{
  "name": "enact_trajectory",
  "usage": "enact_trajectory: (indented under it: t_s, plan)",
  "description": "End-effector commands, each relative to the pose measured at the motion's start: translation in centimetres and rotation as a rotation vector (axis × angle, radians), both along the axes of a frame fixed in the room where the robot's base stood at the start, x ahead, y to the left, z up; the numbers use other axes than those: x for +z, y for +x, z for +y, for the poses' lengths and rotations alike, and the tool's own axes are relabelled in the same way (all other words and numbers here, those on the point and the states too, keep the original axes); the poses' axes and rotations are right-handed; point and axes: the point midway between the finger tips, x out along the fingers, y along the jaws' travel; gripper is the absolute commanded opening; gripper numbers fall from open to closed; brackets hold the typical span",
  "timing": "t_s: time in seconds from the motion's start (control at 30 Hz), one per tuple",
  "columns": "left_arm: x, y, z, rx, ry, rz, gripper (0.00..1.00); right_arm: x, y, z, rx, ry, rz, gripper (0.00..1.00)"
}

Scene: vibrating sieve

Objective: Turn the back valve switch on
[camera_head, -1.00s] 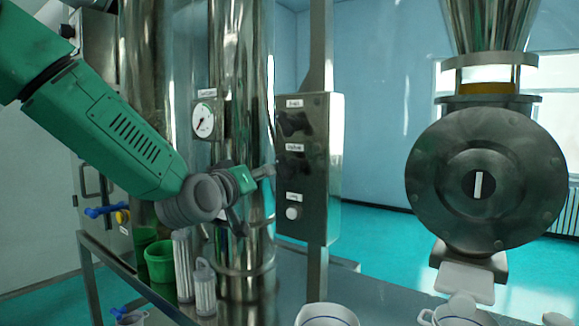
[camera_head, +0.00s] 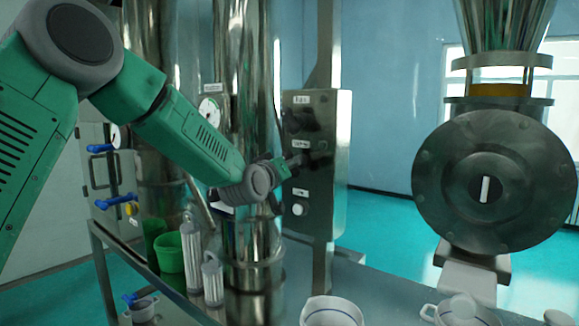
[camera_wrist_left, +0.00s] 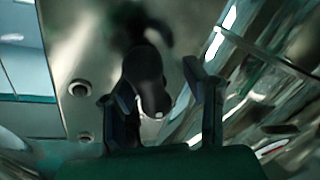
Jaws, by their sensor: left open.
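A grey metal control box (camera_head: 325,215) stands on a post in the middle of the head view. It carries a black upper switch (camera_head: 303,118), a black middle switch (camera_head: 318,150) and a white round button (camera_head: 297,209). The labels are too small to read surely. My left gripper (camera_head: 302,160) is at the front of the box, by the middle switch, which it partly hides. In the left wrist view a black knob (camera_wrist_left: 146,80) stands out from the panel between the open fingers of my left gripper (camera_wrist_left: 165,100). Whether they touch it cannot be told. My right gripper is out of view.
Tall steel cylinders (camera_head: 245,70) and a pressure gauge (camera_head: 209,109) stand left of the box. Blue valve handles (camera_head: 117,200), a green cup (camera_head: 168,254) and clear filters (camera_head: 192,260) are at the left. A large round metal housing (camera_head: 455,205) stands right.

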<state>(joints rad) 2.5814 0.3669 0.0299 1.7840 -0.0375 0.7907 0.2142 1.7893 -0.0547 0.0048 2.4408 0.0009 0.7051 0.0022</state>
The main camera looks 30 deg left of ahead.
Motion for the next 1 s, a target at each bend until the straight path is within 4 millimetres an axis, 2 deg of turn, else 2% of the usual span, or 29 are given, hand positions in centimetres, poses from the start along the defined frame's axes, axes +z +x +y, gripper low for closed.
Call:
enact_trajectory:
  t_s: [0.03, 0.07, 0.1, 0.17, 0.57, 0.77, 1.0]
  plan:
    - [0.1, 0.0, -0.2, -0.001, 0.002, 0.000, 0.40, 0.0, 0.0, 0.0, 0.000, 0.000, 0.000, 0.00]
    - [0.1, 0.0, -0.2, -0.001, 0.002, 0.000, 0.33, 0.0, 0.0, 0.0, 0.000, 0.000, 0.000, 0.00]
    - [0.1, 0.0, -0.3, -0.002, 0.003, -0.001, 0.19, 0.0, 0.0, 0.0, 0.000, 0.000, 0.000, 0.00]
    - [0.1, 0.0, -0.3, -0.001, 0.003, 0.000, 0.00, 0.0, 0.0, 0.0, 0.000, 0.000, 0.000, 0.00]
    - [-0.3, -0.1, -0.1, -0.003, 0.029, 0.001, 0.00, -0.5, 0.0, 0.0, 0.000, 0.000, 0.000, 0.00]
    - [-0.6, -0.1, -0.1, -0.002, 0.128, -0.005, 0.00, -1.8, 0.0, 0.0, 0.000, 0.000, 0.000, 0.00]
    - [-0.8, -0.1, 0.0, -0.002, 0.329, -0.019, 0.00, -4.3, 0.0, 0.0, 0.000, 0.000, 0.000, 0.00]
